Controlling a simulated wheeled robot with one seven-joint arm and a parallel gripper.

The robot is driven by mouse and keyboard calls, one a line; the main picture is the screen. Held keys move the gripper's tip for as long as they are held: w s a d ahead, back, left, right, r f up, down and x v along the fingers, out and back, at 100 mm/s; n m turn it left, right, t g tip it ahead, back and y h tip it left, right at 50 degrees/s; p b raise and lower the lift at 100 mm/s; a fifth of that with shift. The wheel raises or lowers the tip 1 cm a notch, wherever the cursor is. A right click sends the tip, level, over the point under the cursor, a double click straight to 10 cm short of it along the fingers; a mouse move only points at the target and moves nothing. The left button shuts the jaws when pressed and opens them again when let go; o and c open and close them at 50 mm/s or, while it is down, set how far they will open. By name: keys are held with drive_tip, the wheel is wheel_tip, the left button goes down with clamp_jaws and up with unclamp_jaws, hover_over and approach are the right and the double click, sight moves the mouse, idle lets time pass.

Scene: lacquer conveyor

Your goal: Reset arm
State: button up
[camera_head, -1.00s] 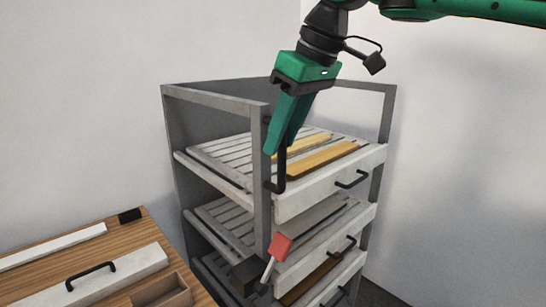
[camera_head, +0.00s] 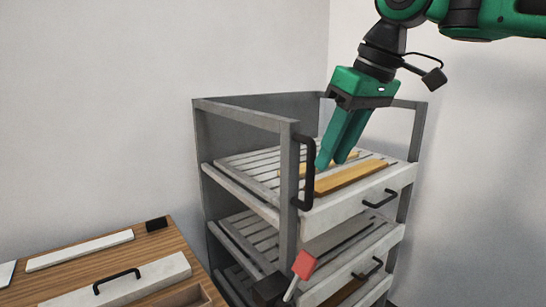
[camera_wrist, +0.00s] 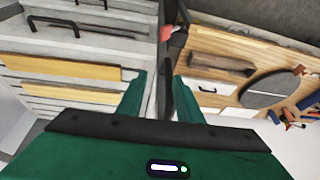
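My gripper (camera_head: 331,163) shows in the head view, green with two fingers pointing down above the top slatted shelf of the grey rack (camera_head: 287,185). Its fingers stand apart with nothing held between them. A black upright handle (camera_head: 310,172) on the rack's front post is just left of the fingertips and appears apart from them. In the wrist view, the gripper's two fingers (camera_wrist: 160,82) are spread, with the rack's post edge seen beyond the gap. Yellow-brown boards (camera_head: 350,177) lie on the top shelf.
A wooden bench (camera_head: 108,256) with a white drawer front and black handle (camera_head: 117,279) stands at lower left. A red-headed tool (camera_head: 304,265) hangs on the rack's front. Lower shelves hold further boards. Open air surrounds the arm above the rack.

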drive_tip(key=s+d+f+m+g+h, duration=0.1)
drive_tip(key=s+d+f+m, duration=0.4)
drive_tip(key=d+f, duration=0.55)
drive_tip(key=s+d+f+m+g+h, duration=0.1)
drive_tip(key=s+d+f+m, duration=0.45)
drive_tip(key=d+f, duration=0.5)
drive_tip(key=s+d+f+m+g, duration=0.1)
drive_tip(key=s+d+f+m, duration=0.1)
drive_tip(key=s+f, duration=0.5)
drive_tip(key=shift+s+d+f+m+h, duration=0.2)
drive_tip(key=shift+s+d+m+h, duration=0.15)
drive_tip(key=shift+s+d, duration=0.65)
drive_tip(key=shift+a, duration=0.1)
drive_tip(key=shift+w+f, duration=0.2)
drive_tip(key=shift+w, duration=0.4)
drive_tip(key=shift+c, duration=0.2)
